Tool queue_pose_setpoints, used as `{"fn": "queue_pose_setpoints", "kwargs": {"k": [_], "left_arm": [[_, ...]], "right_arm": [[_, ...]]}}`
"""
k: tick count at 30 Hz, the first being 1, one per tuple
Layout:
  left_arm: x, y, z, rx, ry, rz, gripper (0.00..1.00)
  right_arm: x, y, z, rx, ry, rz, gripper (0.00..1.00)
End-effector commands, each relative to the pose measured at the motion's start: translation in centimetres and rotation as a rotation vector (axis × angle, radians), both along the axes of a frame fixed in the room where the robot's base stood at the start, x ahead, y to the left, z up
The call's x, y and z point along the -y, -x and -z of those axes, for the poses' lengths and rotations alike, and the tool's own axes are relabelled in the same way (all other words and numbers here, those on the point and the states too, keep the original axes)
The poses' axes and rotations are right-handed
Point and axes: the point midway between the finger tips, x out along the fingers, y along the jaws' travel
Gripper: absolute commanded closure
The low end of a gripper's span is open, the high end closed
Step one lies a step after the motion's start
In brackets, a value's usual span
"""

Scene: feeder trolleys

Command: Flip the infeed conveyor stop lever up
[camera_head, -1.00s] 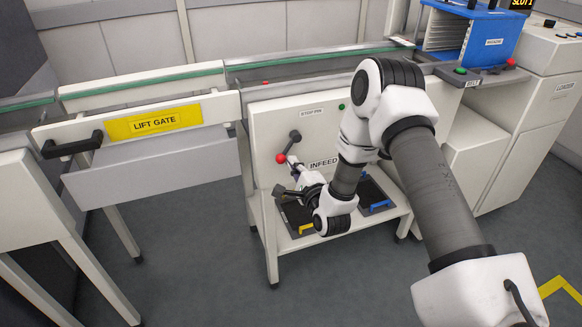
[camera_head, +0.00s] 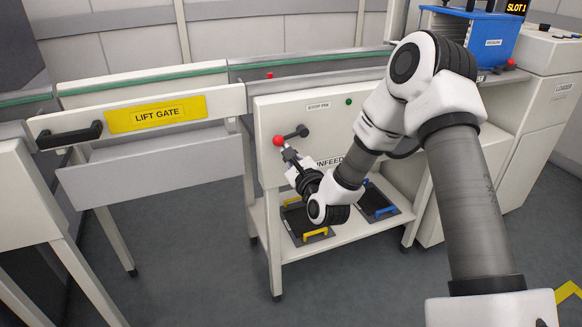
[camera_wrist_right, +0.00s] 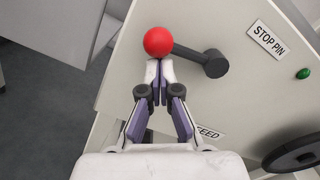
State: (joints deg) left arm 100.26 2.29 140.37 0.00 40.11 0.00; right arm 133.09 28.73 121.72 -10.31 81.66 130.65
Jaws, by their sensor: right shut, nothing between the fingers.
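The infeed stop lever is a dark arm with a red ball knob (camera_head: 278,140) on the white infeed panel (camera_head: 352,122). Its dark pivot (camera_head: 303,130) is to the right of the knob, and the lever points left and slightly down. In the right wrist view the red knob (camera_wrist_right: 158,41) is just beyond my right gripper (camera_wrist_right: 160,72). The right gripper (camera_head: 288,153) is shut and empty, its tips right under the knob, seemingly touching it. My left gripper is not in view.
A small red peg (camera_head: 269,75) stands at the conveyor's top edge. The lift gate (camera_head: 215,103) with its black handle (camera_head: 69,137) is at left. Trays with yellow handles (camera_head: 315,235) and blue handles (camera_head: 385,211) lie on the lower shelf. A blue rack (camera_head: 478,38) stands at back right.

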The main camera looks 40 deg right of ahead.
Motion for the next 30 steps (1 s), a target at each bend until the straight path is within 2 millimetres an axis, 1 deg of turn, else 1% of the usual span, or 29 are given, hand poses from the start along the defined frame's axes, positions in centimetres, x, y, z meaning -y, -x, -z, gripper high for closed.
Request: {"fn": "queue_pose_setpoints", "kwargs": {"k": [1,3,7,18,30], "left_arm": [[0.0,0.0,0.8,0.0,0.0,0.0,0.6],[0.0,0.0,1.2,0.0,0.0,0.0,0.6],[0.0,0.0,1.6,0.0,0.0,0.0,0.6],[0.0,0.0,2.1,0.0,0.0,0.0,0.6],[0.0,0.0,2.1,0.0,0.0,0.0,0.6]], "right_arm": [[-0.2,0.0,0.0,0.013,-0.04,-0.001,1.0],[-0.3,-0.1,-0.4,0.021,-0.078,-0.002,1.0],[-0.5,-0.1,-1.2,0.02,-0.074,0.0,1.0],[-0.7,-0.2,-2.5,0.017,-0.072,0.0,1.0],[-0.7,-0.2,-2.9,0.019,-0.07,0.0,1.0]]}}
